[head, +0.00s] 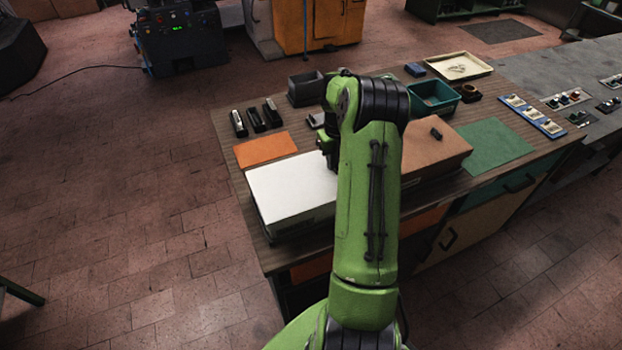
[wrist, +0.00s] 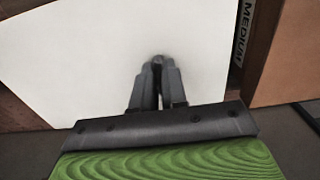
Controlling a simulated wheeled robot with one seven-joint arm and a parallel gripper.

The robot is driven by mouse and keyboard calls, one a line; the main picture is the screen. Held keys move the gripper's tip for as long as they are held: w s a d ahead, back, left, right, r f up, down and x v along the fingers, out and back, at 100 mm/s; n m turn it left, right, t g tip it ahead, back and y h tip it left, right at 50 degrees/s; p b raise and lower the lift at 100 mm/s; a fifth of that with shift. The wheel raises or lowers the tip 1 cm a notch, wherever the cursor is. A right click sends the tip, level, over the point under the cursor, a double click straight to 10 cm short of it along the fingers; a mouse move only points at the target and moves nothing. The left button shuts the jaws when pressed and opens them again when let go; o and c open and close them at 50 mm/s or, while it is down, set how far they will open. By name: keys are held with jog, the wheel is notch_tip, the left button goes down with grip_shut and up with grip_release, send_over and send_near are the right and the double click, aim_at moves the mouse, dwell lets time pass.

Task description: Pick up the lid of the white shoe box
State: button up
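The white shoe box (head: 297,222) stands near the front left of the bench, with its white lid (head: 288,189) on top. In the wrist view the lid (wrist: 70,60) fills much of the picture as a flat white surface. My gripper (wrist: 157,62) points at the lid, its two dark fingers close together at the tips. I see nothing between the fingertips. I cannot tell whether they touch the lid. In the head view my green arm hides the gripper and the right part of the white box.
A brown box (head: 440,152) with a small dark object on it stands right of the white box; a strip marked "MEDIUM" shows between them. An orange mat (head: 266,150) lies behind the white box, a green mat (head: 494,146) further right. Grey and teal bins (head: 433,97) stand behind.

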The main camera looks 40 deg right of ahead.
grip_shut()
jog(key=shift+r, duration=0.15)
notch_tip(320, 180, up, 10)
dwell(0.4)
